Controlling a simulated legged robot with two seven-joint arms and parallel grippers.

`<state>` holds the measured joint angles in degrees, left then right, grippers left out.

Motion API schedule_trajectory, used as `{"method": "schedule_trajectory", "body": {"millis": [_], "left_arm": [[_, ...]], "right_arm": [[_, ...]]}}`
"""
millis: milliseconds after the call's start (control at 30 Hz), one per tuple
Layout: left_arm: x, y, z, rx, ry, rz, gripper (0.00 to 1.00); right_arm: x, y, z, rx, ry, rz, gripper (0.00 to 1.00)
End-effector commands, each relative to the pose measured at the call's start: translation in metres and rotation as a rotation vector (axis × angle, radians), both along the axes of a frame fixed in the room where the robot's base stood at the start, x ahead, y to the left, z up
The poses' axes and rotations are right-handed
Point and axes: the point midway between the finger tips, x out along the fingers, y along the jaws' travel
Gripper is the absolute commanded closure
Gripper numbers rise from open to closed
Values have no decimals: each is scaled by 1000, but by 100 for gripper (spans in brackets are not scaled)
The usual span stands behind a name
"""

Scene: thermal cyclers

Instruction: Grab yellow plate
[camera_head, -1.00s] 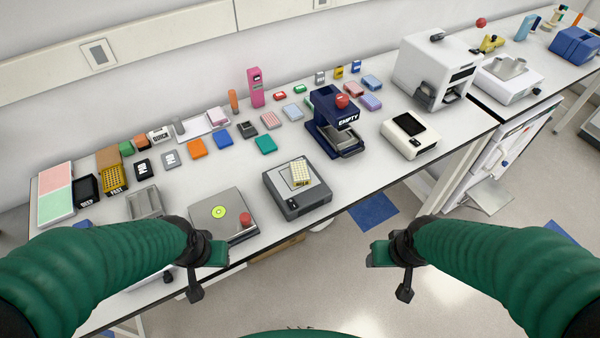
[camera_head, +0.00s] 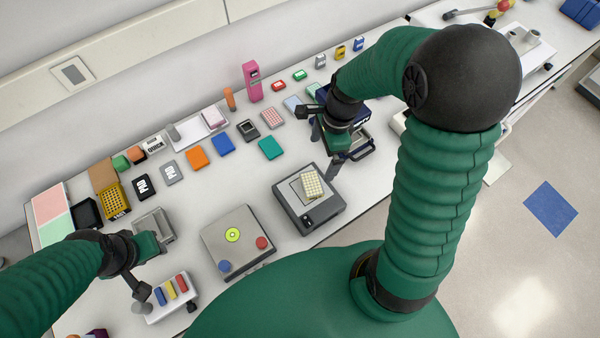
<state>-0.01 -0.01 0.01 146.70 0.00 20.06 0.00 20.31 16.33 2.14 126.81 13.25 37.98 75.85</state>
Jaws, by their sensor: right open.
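A pale yellow plate (camera_head: 311,184) with a grid of wells lies tilted in the picture on top of a grey boxy device (camera_head: 292,208), near the bench's front edge. My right gripper (camera_head: 325,158) is open and empty, above and just behind the plate, apart from it. Its fingers point down, in front of the dark blue device (camera_head: 358,148). My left gripper (camera_head: 148,268) is at the lower left, over the bench front near a grey tray (camera_head: 156,226). Its jaw gap is not clear, and I see nothing held in it.
A flat grey device (camera_head: 237,238) with blue and red knobs stands left of the plate's device. A deeper yellow rack marked FAST (camera_head: 117,198) stands far left among small blocks. A teal block (camera_head: 270,148) lies behind. The bench between them has narrow free strips.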

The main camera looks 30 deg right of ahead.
Motion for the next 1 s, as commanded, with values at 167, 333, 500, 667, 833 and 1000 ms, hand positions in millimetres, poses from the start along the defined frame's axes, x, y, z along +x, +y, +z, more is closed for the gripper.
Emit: {"method": "schedule_trajectory", "body": {"millis": [167,333,500,667,833,1000], "left_arm": [[0,0,4,0,0,0,64],[0,0,6,0,0,0,64],[0,0,12,0,0,0,64],[0,0,22,0,-1,0,64],[0,0,23,0,-1,0,64],[0,0,22,0,0,0,64]], "right_arm": [[4,8,-50,3,11,4,0],[7,13,-83,1,8,4,0],[5,16,-98,1,7,6,0],[2,21,-125,2,7,6,0],[5,23,-141,-1,4,7,0],[6,23,-142,-1,3,7,1]]}}
